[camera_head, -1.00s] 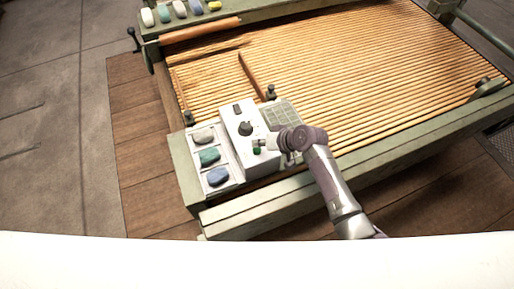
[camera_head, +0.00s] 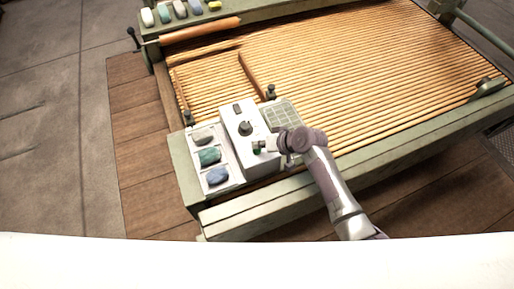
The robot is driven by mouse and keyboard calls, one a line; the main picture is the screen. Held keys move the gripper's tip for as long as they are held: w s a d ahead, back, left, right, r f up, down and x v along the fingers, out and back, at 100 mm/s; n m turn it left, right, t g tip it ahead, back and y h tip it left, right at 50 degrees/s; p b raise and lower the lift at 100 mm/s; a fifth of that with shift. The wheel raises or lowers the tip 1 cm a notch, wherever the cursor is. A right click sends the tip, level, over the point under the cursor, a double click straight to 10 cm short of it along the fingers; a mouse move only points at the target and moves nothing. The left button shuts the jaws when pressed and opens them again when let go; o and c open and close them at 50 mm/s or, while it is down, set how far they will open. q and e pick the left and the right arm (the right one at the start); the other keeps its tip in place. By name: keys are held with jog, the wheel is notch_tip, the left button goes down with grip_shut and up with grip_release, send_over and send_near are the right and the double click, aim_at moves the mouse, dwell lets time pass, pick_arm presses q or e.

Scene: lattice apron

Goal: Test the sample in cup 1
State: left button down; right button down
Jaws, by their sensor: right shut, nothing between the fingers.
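A pale control box (camera_head: 243,148) stands on the near left corner of the green frame, with a dark round knob (camera_head: 245,128) and a small green button (camera_head: 256,147) on it. Left of it, a white tray (camera_head: 224,157) holds three lumps in a row: grey (camera_head: 202,136), green (camera_head: 209,156) and blue (camera_head: 216,175). No number shows to tell which is cup 1. My right gripper (camera_head: 270,146) is shut and empty, just right of the green button; I cannot tell whether it touches. My left gripper is not in view.
A bed of wooden slats (camera_head: 350,75) fills the green frame (camera_head: 300,192). A grid panel (camera_head: 282,115) lies right of the box. Several coloured lumps (camera_head: 180,9) sit on the back rail by an orange roller (camera_head: 200,31). Bare floor (camera_head: 45,120) is free at left.

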aim_at(259, 150)
jog(key=shift+f+b, duration=0.3)
jog(key=shift+f, duration=0.2)
dwell(0.5)
jog(key=shift+r, duration=0.1)
jog(key=shift+r+p, duration=0.85)
jog(key=shift+p, duration=0.1)
notch_tip(259, 150, up, 5)
jog(key=p, duration=0.5)
jog(key=shift+r, duration=0.1)
jog(key=shift+s, duration=0.1)
dwell(0.3)
